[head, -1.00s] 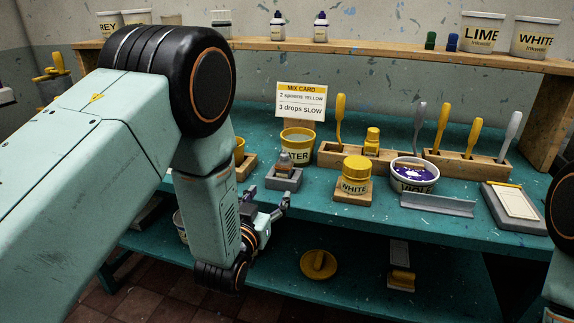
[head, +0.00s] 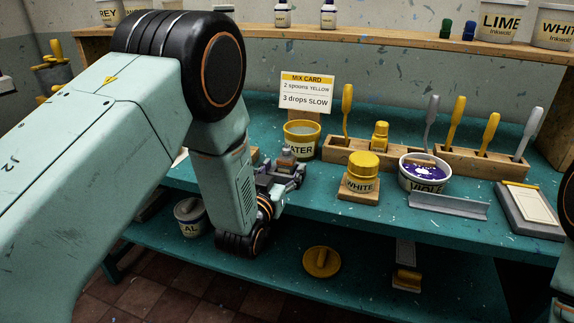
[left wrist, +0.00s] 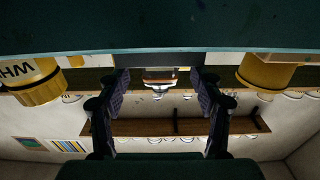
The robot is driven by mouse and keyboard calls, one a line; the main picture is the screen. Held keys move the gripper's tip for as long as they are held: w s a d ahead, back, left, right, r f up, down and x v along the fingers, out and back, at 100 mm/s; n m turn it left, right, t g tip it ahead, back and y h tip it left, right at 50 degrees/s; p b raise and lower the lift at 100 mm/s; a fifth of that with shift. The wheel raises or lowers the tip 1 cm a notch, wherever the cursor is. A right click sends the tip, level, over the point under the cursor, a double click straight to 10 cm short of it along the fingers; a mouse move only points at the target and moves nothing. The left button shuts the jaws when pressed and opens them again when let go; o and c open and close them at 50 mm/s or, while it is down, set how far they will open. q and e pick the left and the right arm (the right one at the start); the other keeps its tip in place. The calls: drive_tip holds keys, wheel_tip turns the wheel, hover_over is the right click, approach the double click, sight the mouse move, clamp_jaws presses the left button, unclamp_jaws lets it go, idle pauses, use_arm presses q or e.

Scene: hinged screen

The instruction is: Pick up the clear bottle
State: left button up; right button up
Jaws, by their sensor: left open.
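The clear bottle (head: 286,157), small with an orange-brown band, stands in a grey block on the teal bench, in front of the yellow WATER pot. My left gripper (head: 283,178) is open at the bench edge, right in front of the bottle, and hides the block and the bottle's lower part. In the left wrist view, which is upside down, the bottle (left wrist: 160,78) shows centred between the two spread fingers (left wrist: 161,92). I cannot tell whether the fingertips reach past its sides. My right gripper is out of view.
The WATER pot (head: 301,139) is close behind the bottle. A WHITE jar (head: 361,175) on a wooden block stands to the right, then a violet tub (head: 426,173) and a grey rail (head: 447,206). A wooden rack (head: 455,160) with spoons is behind.

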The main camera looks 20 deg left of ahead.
sight(284, 168)
use_arm(q)
drive_tip(key=w, duration=0.3)
drive_tip(key=shift+f, duration=0.35)
drive_tip(key=shift+w+r, duration=0.1)
drive_tip(key=shift+w, duration=0.1)
drive_tip(key=shift+r, duration=0.15)
drive_tip(key=shift+w, duration=0.1)
drive_tip(key=shift+c, duration=0.2)
drive_tip(key=shift+w, duration=0.15)
drive_tip(key=c, duration=1.2)
